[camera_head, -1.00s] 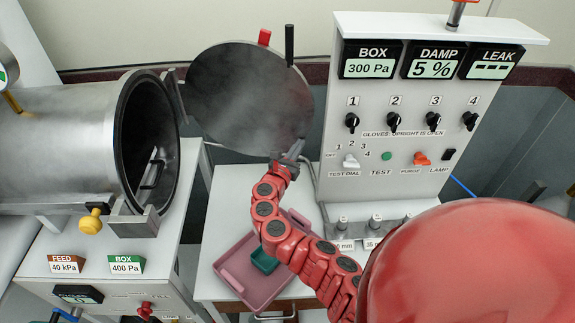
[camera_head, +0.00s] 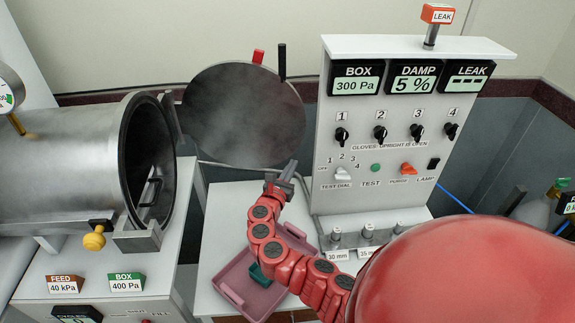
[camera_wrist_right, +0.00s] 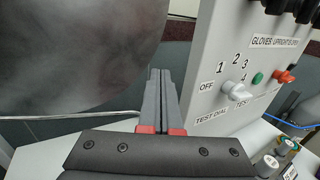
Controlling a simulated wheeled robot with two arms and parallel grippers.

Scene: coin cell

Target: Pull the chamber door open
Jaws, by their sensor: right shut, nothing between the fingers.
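The chamber door (camera_head: 243,115) is a round dark grey disc. It stands swung wide open to the right of the steel chamber (camera_head: 70,150), whose round mouth is uncovered. A red and a black handle rise from the door's top edge. The door also fills the left of the right wrist view (camera_wrist_right: 75,50). My right gripper (camera_head: 290,166) is shut and empty just below the door's lower right rim. In the right wrist view its fingertips (camera_wrist_right: 160,75) show together, between door and panel, with no clear contact. My left gripper is not in view.
The control panel (camera_head: 400,150) with knobs and displays stands close right of my right gripper. A pink tray (camera_head: 235,295) with a green item (camera_head: 259,275) lies below my arm. A yellow knob (camera_head: 94,239) and a latch block (camera_head: 138,238) sit at the chamber mouth.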

